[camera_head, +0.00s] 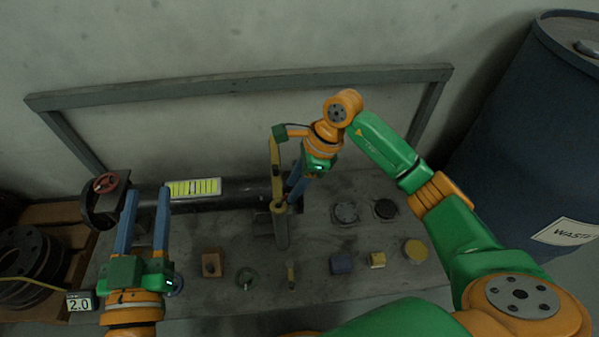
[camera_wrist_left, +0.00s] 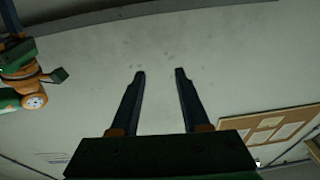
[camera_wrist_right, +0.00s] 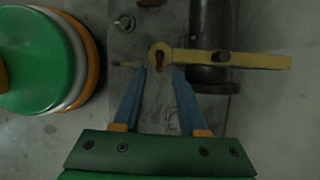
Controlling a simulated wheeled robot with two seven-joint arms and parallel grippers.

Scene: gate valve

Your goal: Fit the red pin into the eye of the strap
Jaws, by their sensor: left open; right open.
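The yellow strap (camera_head: 275,165) stands over the bench, with its ring-shaped eye (camera_head: 278,206) at the near end. In the right wrist view the strap (camera_wrist_right: 235,61) runs to the right from the eye. A reddish-brown piece that looks like the red pin (camera_wrist_right: 160,58) shows inside the eye's ring; how deep it sits I cannot tell. My right gripper (camera_head: 291,200) is open beside the eye, and its fingertips (camera_wrist_right: 159,72) lie just short of it.
The bench (camera_head: 225,307) carries a brown block (camera_head: 212,262), a green ring (camera_head: 245,278), a small tan peg (camera_head: 291,275), a blue block (camera_head: 341,263) and yellow pieces along its near side. A blue waste drum (camera_head: 520,130) stands right. A grey rail (camera_head: 240,83) crosses behind.

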